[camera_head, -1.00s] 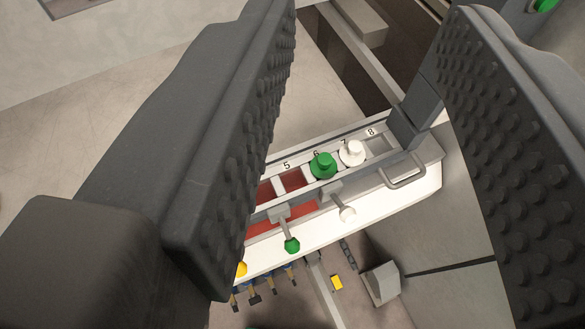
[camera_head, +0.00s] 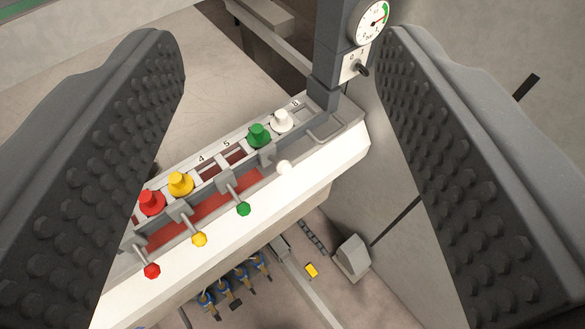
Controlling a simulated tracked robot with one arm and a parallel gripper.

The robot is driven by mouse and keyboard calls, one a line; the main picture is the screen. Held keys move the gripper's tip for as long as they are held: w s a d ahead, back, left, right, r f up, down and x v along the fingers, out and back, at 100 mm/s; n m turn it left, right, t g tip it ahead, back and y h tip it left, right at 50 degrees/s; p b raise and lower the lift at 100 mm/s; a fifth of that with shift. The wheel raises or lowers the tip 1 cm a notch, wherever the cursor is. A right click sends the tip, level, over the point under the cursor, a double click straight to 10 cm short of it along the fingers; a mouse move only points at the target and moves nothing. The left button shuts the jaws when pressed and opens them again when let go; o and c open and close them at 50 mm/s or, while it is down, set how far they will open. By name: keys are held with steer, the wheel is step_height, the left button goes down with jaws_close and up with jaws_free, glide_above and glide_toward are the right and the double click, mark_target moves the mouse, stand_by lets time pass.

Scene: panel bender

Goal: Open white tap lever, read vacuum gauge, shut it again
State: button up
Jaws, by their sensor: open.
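The white tap lever (camera_head: 284,167) shows as a white ball knob at the right end of the row of levers on the panel's front. Its rod is mostly hidden behind the knob. A white cap (camera_head: 281,121) sits above it, near the number 8. The vacuum gauge (camera_head: 372,22) is a round white dial with a green arc and a red mark, on a grey post (camera_head: 330,60) at the top right. The dial is too small to read surely. My gripper (camera_head: 285,165) is open and empty, its two studded fingers left and right of the panel, apart from the lever.
Green (camera_head: 243,209), yellow (camera_head: 199,240) and red (camera_head: 152,271) levers stand left of the white one, with matching caps behind. A small switch (camera_head: 360,69) sits below the gauge. A metal handle (camera_head: 325,130) is at the panel's right end. Blue fittings (camera_head: 240,280) hang below.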

steer(key=w+d+f+t+h+b, duration=0.1)
steer(key=w+d+f+b, duration=0.1)
steer(key=w+d+f, duration=0.4)
steer(key=w+d+f+h+b, duration=0.25)
steer(key=w+f, duration=0.25)
steer(key=f, duration=0.3)
steer(key=n+y+b, duration=0.3)
steer(key=y+b, duration=0.5)
steer(key=y, duration=0.2)
glide_toward(283, 166)
steer(key=x, duration=0.3)
steer(key=f+b+x, duration=0.1)
steer(key=x, duration=0.3)
steer(key=b+x, duration=0.1)
steer(key=x, duration=0.3)
steer(key=shift+d+f, duration=0.25)
steer(key=shift+f, duration=0.1)
